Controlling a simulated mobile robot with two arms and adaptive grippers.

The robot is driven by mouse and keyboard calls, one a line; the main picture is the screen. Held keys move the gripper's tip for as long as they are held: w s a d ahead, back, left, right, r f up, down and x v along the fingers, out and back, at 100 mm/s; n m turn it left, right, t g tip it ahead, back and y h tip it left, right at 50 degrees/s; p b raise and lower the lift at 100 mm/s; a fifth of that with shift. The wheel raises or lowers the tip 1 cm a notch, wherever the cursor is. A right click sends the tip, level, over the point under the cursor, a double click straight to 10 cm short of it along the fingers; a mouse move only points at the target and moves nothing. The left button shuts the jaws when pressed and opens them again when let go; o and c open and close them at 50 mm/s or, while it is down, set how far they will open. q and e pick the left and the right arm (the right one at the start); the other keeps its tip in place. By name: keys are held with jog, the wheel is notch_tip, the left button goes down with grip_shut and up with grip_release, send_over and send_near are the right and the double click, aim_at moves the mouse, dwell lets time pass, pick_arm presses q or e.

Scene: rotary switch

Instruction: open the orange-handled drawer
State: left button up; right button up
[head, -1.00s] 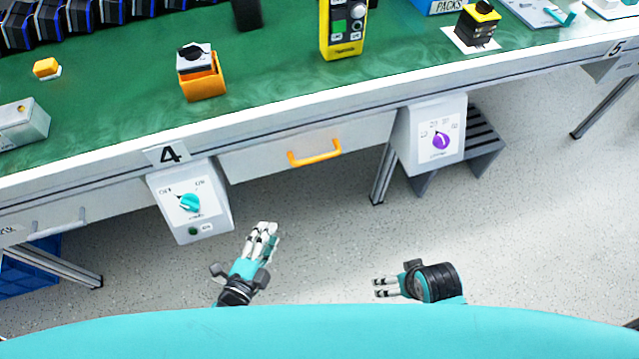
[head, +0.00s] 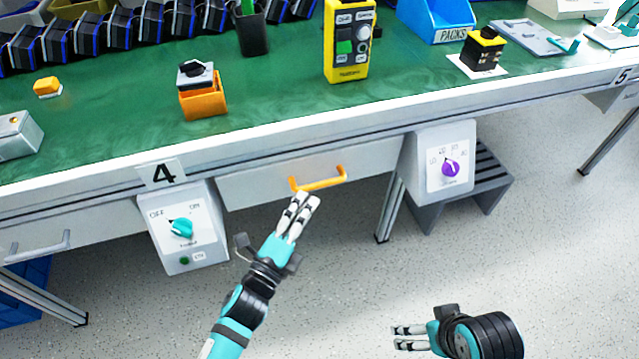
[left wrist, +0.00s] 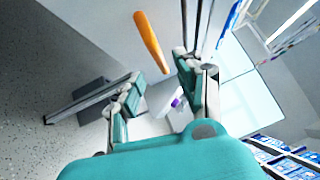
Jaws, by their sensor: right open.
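The orange handle (head: 322,184) is on the front of a pale drawer (head: 248,190) under the bench's front edge. The drawer looks shut, its front in line with the bench. My left gripper (head: 305,200) is just below the handle's left half, fingers pointing up toward it, and looks close to it. In the left wrist view the handle (left wrist: 150,41) appears above and between the spread fingers (left wrist: 158,84), with nothing between them. Whether a finger touches the handle cannot be told. My right gripper (head: 400,338) is open and empty over the floor, lower right.
A switch box with a teal knob (head: 181,228) hangs left of the drawer, and one with a purple knob (head: 450,168) hangs right of it. A bench leg (head: 388,210) stands right of the drawer. Grey floor (head: 350,270) lies open in front.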

aim_at(319, 183)
pick_arm(q)
jog(key=x, duration=0.7)
grip_shut()
jog(key=shift+a+f, duration=0.1)
